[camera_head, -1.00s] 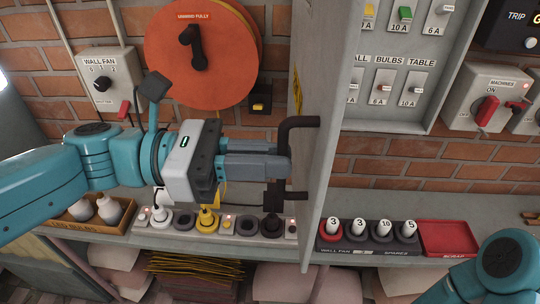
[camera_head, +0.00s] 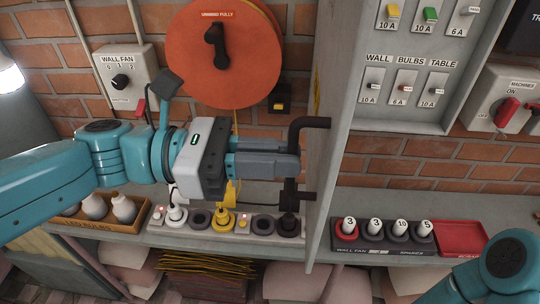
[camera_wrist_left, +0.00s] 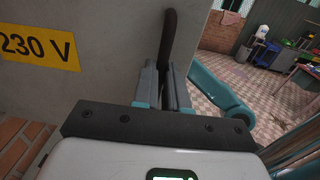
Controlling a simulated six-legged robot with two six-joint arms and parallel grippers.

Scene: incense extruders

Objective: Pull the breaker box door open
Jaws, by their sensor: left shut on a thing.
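The breaker box (camera_head: 405,128) is on the brick wall at the upper right, with its switches showing. Its grey door (camera_head: 325,130) stands open, swung out from the box's left side and seen nearly edge-on. A black bar handle (camera_head: 313,123) is on the door's outer face. My left gripper (camera_head: 292,166) is shut on the handle from the left. In the left wrist view, the handle (camera_wrist_left: 168,38) rises between the fingers (camera_wrist_left: 163,88), beside the door face with its yellow 230 V label (camera_wrist_left: 38,47). My right gripper is out of view.
Below the door, a shelf holds a row of plugs and sockets (camera_head: 222,222), a fuse holder (camera_head: 385,243) and a red scrap tray (camera_head: 460,238). A red-orange disc (camera_head: 222,75) and a wall fan switch (camera_head: 124,80) are behind my left arm. My right arm (camera_head: 490,270) is at lower right.

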